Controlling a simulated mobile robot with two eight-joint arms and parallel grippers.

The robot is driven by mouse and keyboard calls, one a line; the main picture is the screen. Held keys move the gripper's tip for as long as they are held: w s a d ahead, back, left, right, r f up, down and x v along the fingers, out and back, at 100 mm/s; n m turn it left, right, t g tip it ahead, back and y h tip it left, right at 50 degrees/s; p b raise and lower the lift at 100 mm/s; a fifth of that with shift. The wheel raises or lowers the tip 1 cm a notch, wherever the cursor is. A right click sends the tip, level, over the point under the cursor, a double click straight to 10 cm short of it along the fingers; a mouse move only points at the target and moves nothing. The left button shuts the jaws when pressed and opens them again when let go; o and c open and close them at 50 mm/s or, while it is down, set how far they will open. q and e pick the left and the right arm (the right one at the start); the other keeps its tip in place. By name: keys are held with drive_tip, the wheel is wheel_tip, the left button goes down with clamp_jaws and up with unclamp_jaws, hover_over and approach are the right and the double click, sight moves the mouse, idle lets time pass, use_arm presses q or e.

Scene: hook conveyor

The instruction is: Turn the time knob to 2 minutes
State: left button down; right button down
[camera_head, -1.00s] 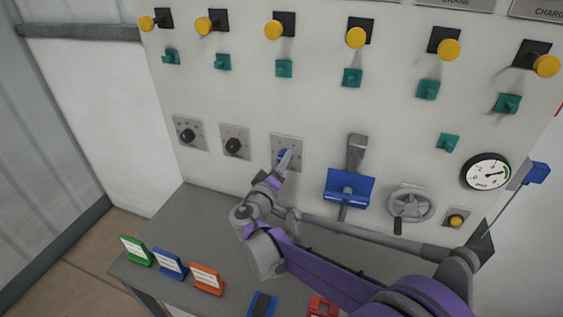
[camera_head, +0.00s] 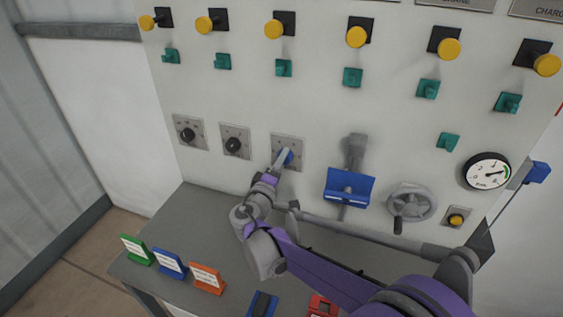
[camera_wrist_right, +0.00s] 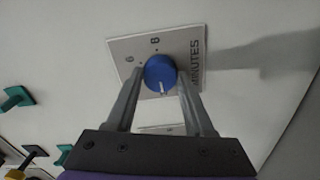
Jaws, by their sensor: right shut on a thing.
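The time knob (camera_wrist_right: 160,74) is a blue round knob on a square grey plate (camera_wrist_right: 199,45) marked "MINUTES", with several position marks, seen in the right wrist view. A pale pointer line shows on its face, toward the lower edge of the picture; which mark it meets I cannot tell. My right gripper (camera_wrist_right: 158,82) is shut on the knob, one finger on each side. In the head view the blue knob (camera_head: 289,158) shows at the rightmost of three knob plates, partly hidden by my right gripper (camera_head: 282,160). My left gripper is not in view.
Two black knobs (camera_head: 187,135) (camera_head: 233,145) sit to the left. A blue-handled lever (camera_head: 348,186), a handwheel (camera_head: 411,203) and a gauge (camera_head: 487,172) are to the right. Green, blue and orange signs (camera_head: 207,278) stand on the grey shelf below.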

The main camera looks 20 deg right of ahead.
drive_tip(key=shift+c, duration=1.4)
unclamp_jaws()
drive_tip(key=shift+s+a, duration=0.1)
drive_tip(key=v, duration=1)
drive_tip(key=shift+s+a+b, duration=0.2)
drive_tip(key=shift+s+b, duration=0.1)
drive_tip(key=shift+b, duration=0.05)
